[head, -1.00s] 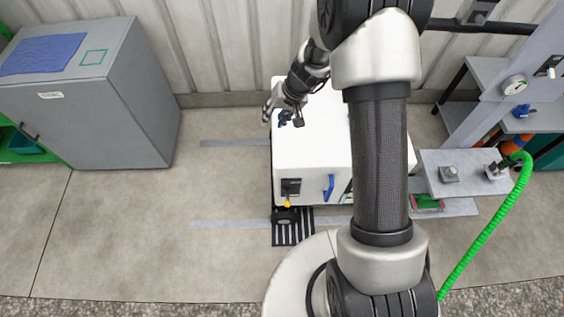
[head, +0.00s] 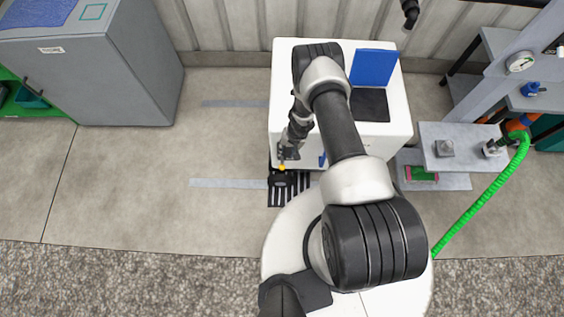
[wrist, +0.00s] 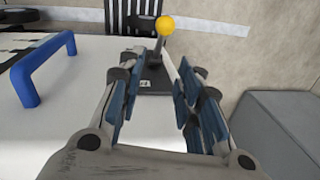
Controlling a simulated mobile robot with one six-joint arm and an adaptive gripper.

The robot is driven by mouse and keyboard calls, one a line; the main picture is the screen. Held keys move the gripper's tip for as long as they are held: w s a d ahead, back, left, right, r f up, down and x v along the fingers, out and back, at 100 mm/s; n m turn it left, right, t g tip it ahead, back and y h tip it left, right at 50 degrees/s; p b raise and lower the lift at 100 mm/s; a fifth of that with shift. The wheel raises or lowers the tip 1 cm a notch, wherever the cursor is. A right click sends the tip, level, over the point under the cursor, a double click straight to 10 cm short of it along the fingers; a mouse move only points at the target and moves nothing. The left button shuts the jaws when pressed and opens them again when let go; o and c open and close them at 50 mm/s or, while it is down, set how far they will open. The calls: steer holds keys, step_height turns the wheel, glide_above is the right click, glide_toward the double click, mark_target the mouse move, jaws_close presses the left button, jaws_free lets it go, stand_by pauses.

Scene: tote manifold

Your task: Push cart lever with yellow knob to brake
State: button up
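The lever's yellow knob (head: 282,168) shows at the front left of the white cart (head: 283,75), close below my gripper (head: 289,150). In the wrist view, the yellow knob (wrist: 165,26) tops a short grey lever (wrist: 157,48) that rises from a dark plate (wrist: 152,83) on the cart. My gripper (wrist: 158,88) is open, with blue-padded fingers on either side of the plate. The knob stands beyond the fingertips, near the middle of the gap. Nothing is held, and I cannot tell whether a finger touches the lever.
A blue handle (wrist: 40,70) stands on the cart beside the lever. A black slotted floor piece (head: 283,194) lies in front of the cart. A grey cabinet (head: 110,85) is at left, and a bench with a green hose (head: 482,207) is at right. Floor left of the cart is clear.

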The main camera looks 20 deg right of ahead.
mark_target(282, 161)
steer(key=f+b, duration=0.3)
steer(key=f, duration=0.1)
steer(key=a+f+b, duration=0.1)
steer(key=f+b, duration=0.2)
steer(key=f, duration=0.2)
steer(key=w+a+f+b, duration=0.1)
steer(key=f+b, duration=0.1)
steer(key=f, duration=0.3)
steer(key=shift+f+b, duration=0.1)
steer(key=shift+b, duration=0.3)
steer(key=shift+a, duration=0.1)
jaws_close()
steer(key=shift+s, duration=0.1)
